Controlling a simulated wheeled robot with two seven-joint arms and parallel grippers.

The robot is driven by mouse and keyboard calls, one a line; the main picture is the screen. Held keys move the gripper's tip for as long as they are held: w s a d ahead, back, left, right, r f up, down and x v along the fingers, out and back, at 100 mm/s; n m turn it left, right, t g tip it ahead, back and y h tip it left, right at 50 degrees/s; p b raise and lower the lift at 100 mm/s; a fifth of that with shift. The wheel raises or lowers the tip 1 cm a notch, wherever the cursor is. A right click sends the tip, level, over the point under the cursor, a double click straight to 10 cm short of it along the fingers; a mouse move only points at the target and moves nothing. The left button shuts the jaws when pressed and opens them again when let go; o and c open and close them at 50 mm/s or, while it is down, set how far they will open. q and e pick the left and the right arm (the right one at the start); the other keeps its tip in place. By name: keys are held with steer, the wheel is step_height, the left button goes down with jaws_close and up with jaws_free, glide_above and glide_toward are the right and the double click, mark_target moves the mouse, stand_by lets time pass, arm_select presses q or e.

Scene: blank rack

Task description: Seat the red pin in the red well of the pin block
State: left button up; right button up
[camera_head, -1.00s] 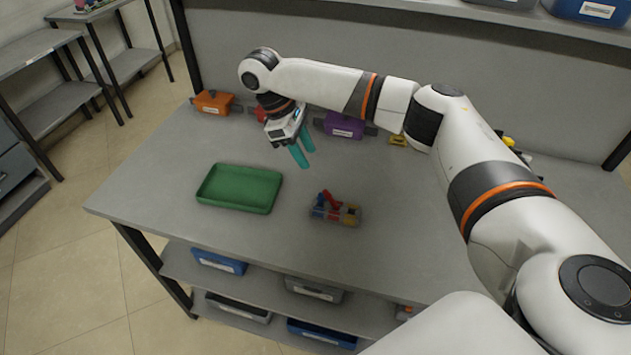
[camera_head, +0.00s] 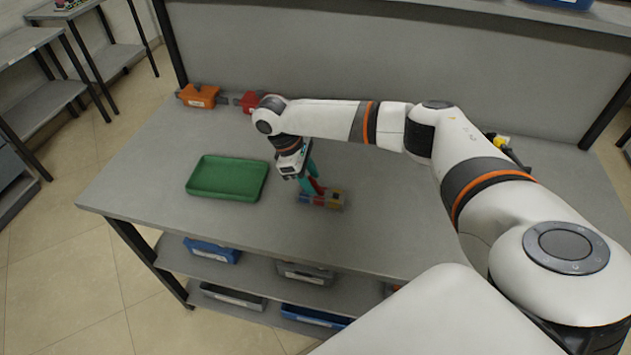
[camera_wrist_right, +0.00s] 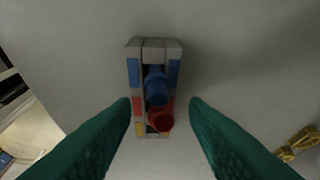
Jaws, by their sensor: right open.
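The pin block (camera_head: 335,199) stands on the table, right of the green tray. It has blue, red and yellow patches, and shows from above in the wrist view (camera_wrist_right: 134,46). The red pin (camera_head: 317,187) stands up from the block; in the wrist view its round head (camera_wrist_right: 160,118) lies beside the red and yellow patches. Whether it sits in a well cannot be told. A blue pin (camera_wrist_right: 157,88) stands in the block, next to the red pin. My right gripper (camera_head: 314,186) is open, its teal fingers on either side of the red pin, apparently not touching it. My left gripper is not in view.
The green tray (camera_head: 201,191) is empty. An orange box (camera_head: 199,96) and a red box (camera_head: 249,103) stand along the back edge. A yellow object (camera_wrist_right: 298,143) lies right of the block in the wrist view. The front of the table is clear.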

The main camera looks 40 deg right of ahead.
jaws_close()
